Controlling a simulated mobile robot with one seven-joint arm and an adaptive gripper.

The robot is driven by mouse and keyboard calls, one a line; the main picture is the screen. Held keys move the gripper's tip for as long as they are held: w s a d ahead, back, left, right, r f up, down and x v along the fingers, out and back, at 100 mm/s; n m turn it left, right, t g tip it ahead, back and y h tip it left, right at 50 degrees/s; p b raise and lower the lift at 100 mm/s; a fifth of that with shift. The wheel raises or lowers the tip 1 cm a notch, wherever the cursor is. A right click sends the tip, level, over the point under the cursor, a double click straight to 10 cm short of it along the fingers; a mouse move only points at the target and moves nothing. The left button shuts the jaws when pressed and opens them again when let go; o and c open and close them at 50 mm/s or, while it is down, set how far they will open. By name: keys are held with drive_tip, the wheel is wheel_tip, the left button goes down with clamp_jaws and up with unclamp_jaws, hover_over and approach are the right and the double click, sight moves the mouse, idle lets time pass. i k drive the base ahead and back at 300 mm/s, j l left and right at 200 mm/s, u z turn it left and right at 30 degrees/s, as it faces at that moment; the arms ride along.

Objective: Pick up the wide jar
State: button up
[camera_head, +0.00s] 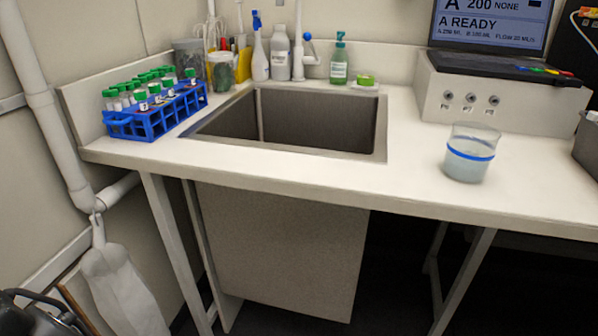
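A wide, clear jar (467,166) stands upright on the white counter, right of the sink, in the head view. It has a blue band around its middle and looks cloudy or filled below the band. Nothing touches it. My gripper is not in view.
The counter (415,150) is clear around the jar. A sink (381,135) is to its left, and a white instrument box (520,105) with a screen (490,22) stands behind it. A blue rack (170,118) of green-capped tubes is at the left. Bottles (281,55) line the back.

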sight(472, 147)
drive_tip(key=j+z, duration=0.1)
drive_tip(key=z, duration=1.4)
drive_tip(key=k+j, duration=0.2)
drive_tip(key=j, duration=0.15)
drive_tip(key=k+j+z, duration=0.15)
drive_tip(key=j, duration=0.2)
drive_tip(key=i+l, duration=0.1)
drive_tip(key=i, duration=0.3)
